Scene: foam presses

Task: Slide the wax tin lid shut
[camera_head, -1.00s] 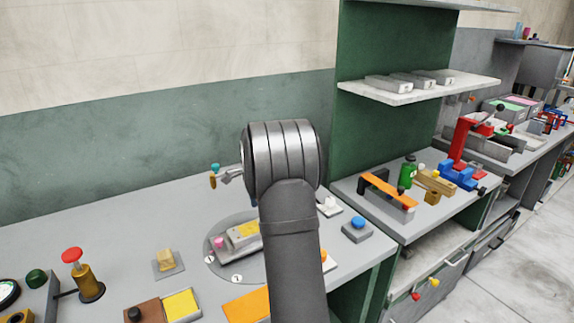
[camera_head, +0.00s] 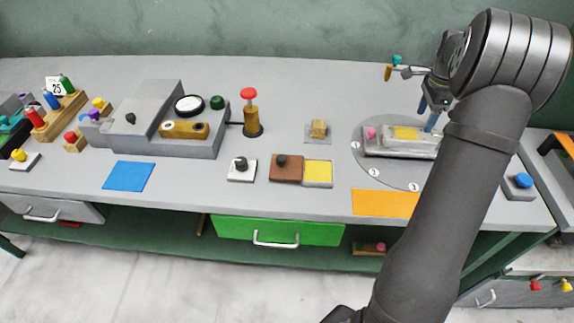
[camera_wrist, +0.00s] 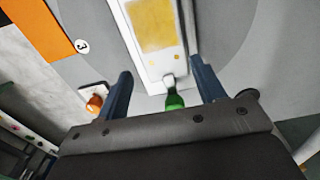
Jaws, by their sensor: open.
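The wax tin (camera_head: 318,174) is a small pale-rimmed box with a yellow filling, on the bench in the head view. Its brown lid (camera_head: 287,171) with a dark knob (camera_head: 281,160) lies to the left of the yellow, leaving it uncovered. My gripper (camera_head: 429,116) is well to the right of the tin, over the round grey plate. In the wrist view my gripper (camera_wrist: 162,90) is open, with a green knob (camera_wrist: 174,101) showing between its fingers. Whether they touch it I cannot tell. The tin is not in the wrist view.
The round plate (camera_head: 372,172) carries a pale fixture (camera_head: 385,150) with a yellow pad. A white block with a black knob (camera_head: 241,169) stands left of the tin, a small brass block (camera_head: 319,128) behind it. An orange mat (camera_head: 385,204) lies front right.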

